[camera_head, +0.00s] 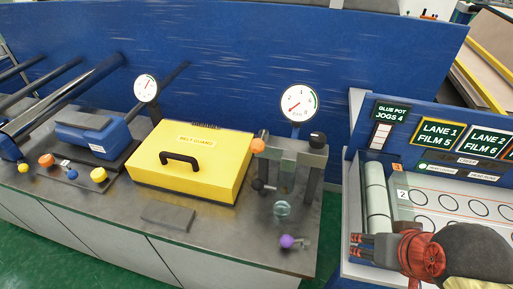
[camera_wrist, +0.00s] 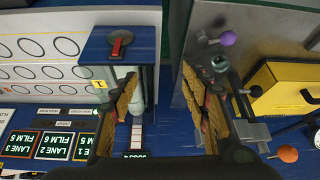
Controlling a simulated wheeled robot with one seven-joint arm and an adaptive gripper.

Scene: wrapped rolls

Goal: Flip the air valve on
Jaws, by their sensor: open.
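No part in view is labelled as the air valve. A red handle on a dark round disc (camera_wrist: 116,42) sits on a blue box in the wrist view; it may be the valve. A lever with a purple knob (camera_head: 287,241) stands at the bench's front right corner, and its knob also shows in the wrist view (camera_wrist: 228,39). My gripper (camera_head: 354,246) is open and empty, right of the purple knob and over the left edge of the lane panel. In the wrist view my gripper (camera_wrist: 163,90) has its fingers spread, between the red handle and the purple knob.
The bench holds a yellow belt guard box (camera_head: 190,165), a metal frame (camera_head: 293,158) with orange and black knobs, a gauge (camera_head: 299,103) and a clear round piece (camera_head: 282,209). The lane panel (camera_head: 450,185) stands right. A gap separates bench and panel.

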